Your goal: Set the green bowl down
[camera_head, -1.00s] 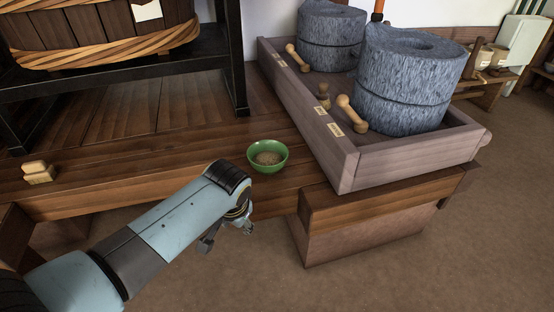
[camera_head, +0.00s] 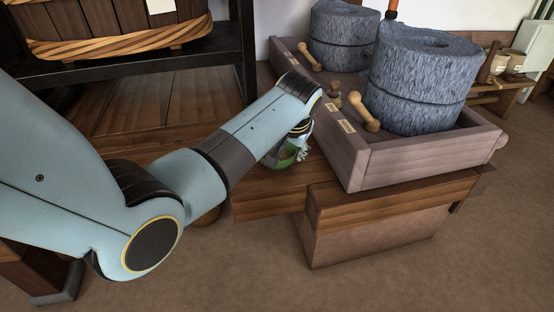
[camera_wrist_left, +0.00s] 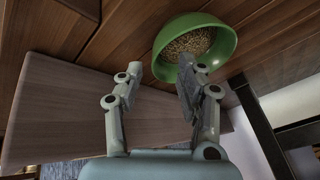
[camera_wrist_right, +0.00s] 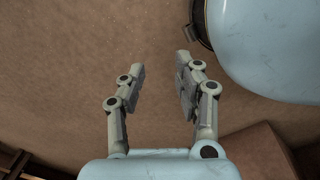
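The green bowl (camera_head: 284,161) stands on the wooden bench beside the grey-brown trough, mostly hidden behind my left arm and gripper in the head view. In the left wrist view the bowl (camera_wrist_left: 224,48) shows brown grain inside. My left gripper (camera_head: 301,152) is at the bowl. In its wrist view the left gripper (camera_wrist_left: 155,82) has its fingers apart; the right-hand finger overlaps the bowl's near wall, and I cannot tell whether it touches. My right gripper (camera_wrist_right: 159,72) is open and empty above the brown floor.
The long trough (camera_head: 376,163) holds two grey quern stones (camera_head: 420,80) and wooden pestles (camera_head: 362,112). A wicker-rimmed wooden tub (camera_head: 110,30) stands on a dark frame at the back left. Bare bench boards (camera_head: 150,100) lie left of the trough.

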